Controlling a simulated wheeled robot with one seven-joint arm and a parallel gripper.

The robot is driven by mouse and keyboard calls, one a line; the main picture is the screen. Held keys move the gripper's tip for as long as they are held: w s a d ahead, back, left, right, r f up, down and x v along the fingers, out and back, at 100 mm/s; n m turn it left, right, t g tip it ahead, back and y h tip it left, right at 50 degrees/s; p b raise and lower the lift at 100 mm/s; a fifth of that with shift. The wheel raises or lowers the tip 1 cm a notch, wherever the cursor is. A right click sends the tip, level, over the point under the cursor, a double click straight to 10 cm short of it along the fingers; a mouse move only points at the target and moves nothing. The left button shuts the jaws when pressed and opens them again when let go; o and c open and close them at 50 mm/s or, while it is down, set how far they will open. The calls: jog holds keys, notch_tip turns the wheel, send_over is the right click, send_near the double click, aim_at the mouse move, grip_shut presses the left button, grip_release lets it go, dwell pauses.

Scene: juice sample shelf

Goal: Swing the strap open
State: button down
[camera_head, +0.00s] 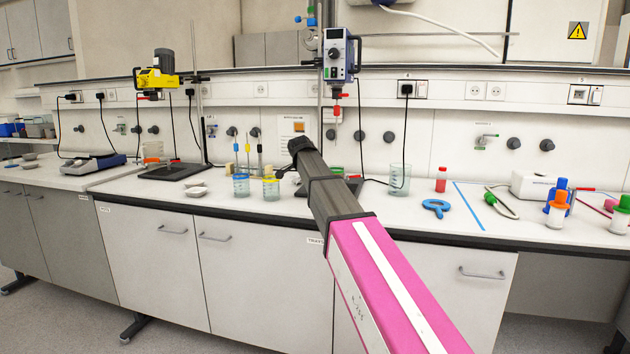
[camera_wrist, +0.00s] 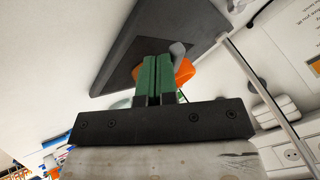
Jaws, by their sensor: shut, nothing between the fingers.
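My gripper (camera_wrist: 158,64) has its two green fingers pressed together with nothing between them in the wrist view. An orange curved piece (camera_wrist: 184,72) shows just behind and beside the fingertips, with a grey rounded peg (camera_wrist: 177,50) in front of it. The orange piece may be the strap, but the fingers hide much of it. I cannot tell whether the fingers touch it. Both show against a dark flat plate (camera_wrist: 130,40). In the head view my arm reaches over the bench and hides the fingers and the orange piece.
A metal rod (camera_wrist: 255,82) runs close to the right of my gripper. Beakers (camera_head: 241,186) stand left of my arm, and another beaker (camera_head: 398,180) stands right of it.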

jog(key=shift+w+a+m+g+h, duration=0.3)
jog(key=shift+w+a+m+h, duration=0.3)
jog(key=shift+w+a+m, duration=0.35)
jog(key=shift+w+a, duration=0.2)
jog(key=shift+w, duration=0.35)
